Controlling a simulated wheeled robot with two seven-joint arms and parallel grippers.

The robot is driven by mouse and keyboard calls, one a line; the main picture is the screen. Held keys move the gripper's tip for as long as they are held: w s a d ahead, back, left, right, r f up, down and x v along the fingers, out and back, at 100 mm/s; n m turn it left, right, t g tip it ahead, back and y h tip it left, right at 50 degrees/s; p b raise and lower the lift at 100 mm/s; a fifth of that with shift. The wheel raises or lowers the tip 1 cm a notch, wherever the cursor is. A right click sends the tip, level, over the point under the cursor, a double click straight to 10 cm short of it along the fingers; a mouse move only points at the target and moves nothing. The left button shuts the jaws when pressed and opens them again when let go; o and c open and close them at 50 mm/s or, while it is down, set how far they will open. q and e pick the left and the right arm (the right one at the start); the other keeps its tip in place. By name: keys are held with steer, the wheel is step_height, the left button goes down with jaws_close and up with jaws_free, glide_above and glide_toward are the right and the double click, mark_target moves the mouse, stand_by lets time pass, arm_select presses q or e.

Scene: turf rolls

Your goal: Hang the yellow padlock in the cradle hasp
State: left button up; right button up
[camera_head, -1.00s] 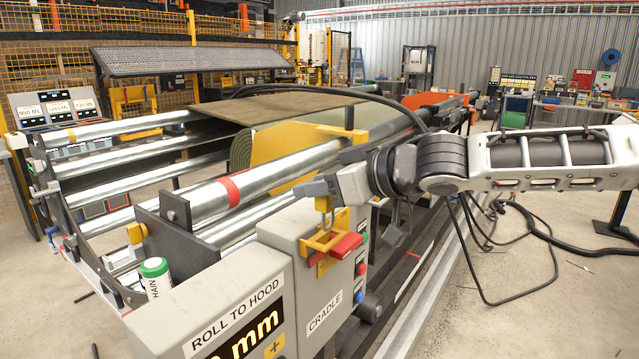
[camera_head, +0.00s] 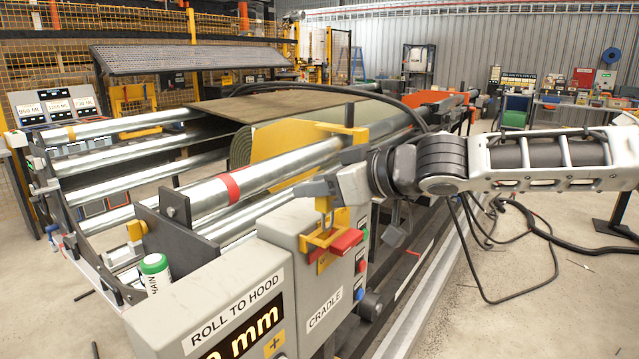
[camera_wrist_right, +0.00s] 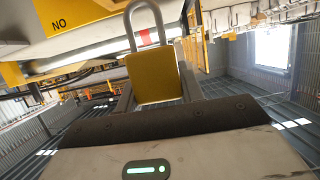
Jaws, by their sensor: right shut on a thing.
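The yellow padlock (camera_wrist_right: 152,75) is between the fingers of my right gripper (camera_wrist_right: 155,92) in the right wrist view, its silver shackle pointing away from the wrist. In the head view my right gripper (camera_head: 316,188) is shut on the padlock (camera_head: 322,204), just above the yellow cradle hasp (camera_head: 322,239) on the grey CRADLE box. The hasp has a red part (camera_head: 346,242) beside it. The shackle is small and close to the hasp; I cannot tell whether it passes through it. My left gripper is not in view.
The grey control box (camera_head: 210,300) with the ROLL TO HOOD label stands in front. A green-capped bottle (camera_head: 155,265) is beside it. Steel rollers (camera_head: 205,195) and the turf roll (camera_head: 285,140) lie behind the hasp. Open floor is at the right.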

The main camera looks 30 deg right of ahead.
mark_target(319, 230)
steer(key=shift+f+b, duration=0.65)
steer(key=shift+f, duration=0.15)
steer(key=shift+f+b, duration=0.3)
steer(key=shift+f, duration=0.05)
steer(key=shift+f, duration=0.15)
steer(key=shift+f+b, duration=1.05)
steer(key=shift+b, duration=0.05)
steer(key=shift+f, duration=0.1)
steer(key=o, duration=1.1)
